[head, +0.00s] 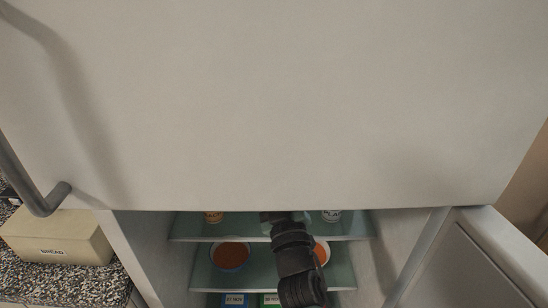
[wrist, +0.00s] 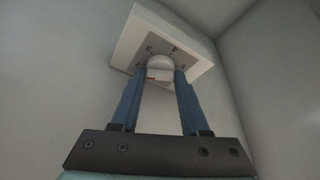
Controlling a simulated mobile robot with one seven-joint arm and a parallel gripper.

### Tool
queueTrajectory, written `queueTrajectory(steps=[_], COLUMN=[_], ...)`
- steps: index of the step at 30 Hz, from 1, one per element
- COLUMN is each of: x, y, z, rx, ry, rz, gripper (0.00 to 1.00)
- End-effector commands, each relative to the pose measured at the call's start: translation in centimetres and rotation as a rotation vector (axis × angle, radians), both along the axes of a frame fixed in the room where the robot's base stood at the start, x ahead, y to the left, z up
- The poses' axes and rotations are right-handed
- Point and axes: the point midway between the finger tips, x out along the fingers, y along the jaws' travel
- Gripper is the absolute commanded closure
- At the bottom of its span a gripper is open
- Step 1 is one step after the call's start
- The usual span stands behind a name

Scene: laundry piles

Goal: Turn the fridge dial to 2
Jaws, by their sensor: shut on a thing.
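In the wrist view the fridge dial (wrist: 159,64) is a pale round knob with a red mark on its lower left side. In the head view my dark arm reaches into the open lower compartment of the fridge (head: 260,110). My fingers and the dial are hidden there behind the fridge's upper front.
Glass shelves (head: 262,265) hold bowls (head: 230,256), jars and packets close around my arm. The open lower door (head: 470,265) stands at the right. A bread box (head: 58,237) sits on the speckled counter (head: 60,285) at the left.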

Motion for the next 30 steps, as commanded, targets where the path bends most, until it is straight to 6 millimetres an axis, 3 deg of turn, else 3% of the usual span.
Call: queueTrajectory(steps=[19,20,21,24,30], x=[0.01,0.01,0.01,0.01,0.01], y=[-0.01,-0.01,-0.01,-0.01,-0.01], z=[0.00,0.01,0.01,0.02,0.04], rx=[-0.050,-0.049,-0.049,-0.049,-0.048], ry=[0.000,0.000,-0.001,-0.001,-0.001], rz=[0.000,0.000,0.001,0.001,0.000], gripper=[1.00,0.50,0.42,0.25,0.25])
